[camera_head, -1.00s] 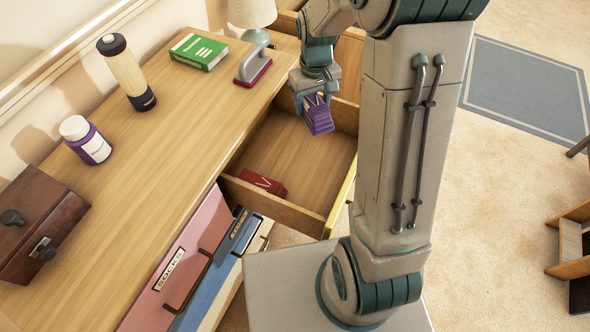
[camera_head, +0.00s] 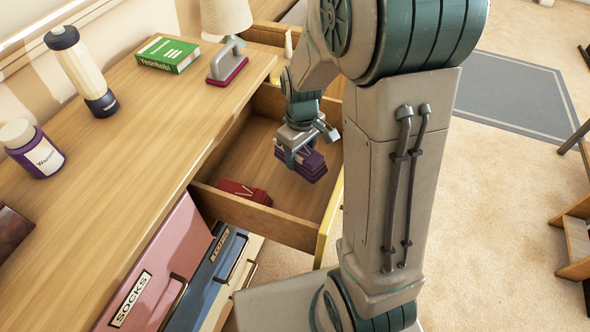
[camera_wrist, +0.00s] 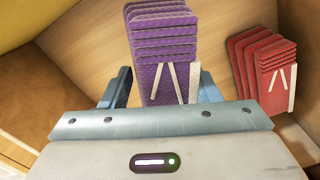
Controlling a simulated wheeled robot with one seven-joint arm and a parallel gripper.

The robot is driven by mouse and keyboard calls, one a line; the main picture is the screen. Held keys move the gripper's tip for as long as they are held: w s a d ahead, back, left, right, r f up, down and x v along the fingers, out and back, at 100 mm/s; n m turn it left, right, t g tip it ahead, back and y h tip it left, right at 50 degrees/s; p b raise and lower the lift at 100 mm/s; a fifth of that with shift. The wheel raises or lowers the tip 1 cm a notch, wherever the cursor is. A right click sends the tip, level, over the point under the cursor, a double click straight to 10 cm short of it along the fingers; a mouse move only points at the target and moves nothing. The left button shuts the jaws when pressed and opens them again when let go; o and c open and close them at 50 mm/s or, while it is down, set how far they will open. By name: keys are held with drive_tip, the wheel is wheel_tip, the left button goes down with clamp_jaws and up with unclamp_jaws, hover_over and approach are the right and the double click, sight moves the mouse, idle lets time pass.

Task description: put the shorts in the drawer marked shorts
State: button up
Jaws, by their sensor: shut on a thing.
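The purple folded shorts (camera_head: 309,166) are held by my gripper (camera_head: 296,156) inside the open drawer (camera_head: 255,165). In the wrist view the purple shorts (camera_wrist: 160,50) sit between the two blue fingers of my gripper (camera_wrist: 165,90), which is shut on them. They hang low over the drawer floor; I cannot tell whether they touch it. A red folded garment (camera_head: 243,192) lies on the drawer floor near the closer wall, and it shows at the right in the wrist view (camera_wrist: 262,65). The open drawer's own label is not visible.
A closed drawer front labelled SOCKS (camera_head: 150,270) and a blue one (camera_head: 215,270) stand at the lower left.

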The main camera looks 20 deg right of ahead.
drive_tip(key=shift+f+b, duration=0.55)
drive_tip(key=shift+f, duration=2.35)
drive_tip(key=shift+f, duration=0.2)
drive_tip(key=o, duration=1.1)
drive_tip(key=shift+c, duration=0.2)
drive_tip(key=shift+r, duration=0.15)
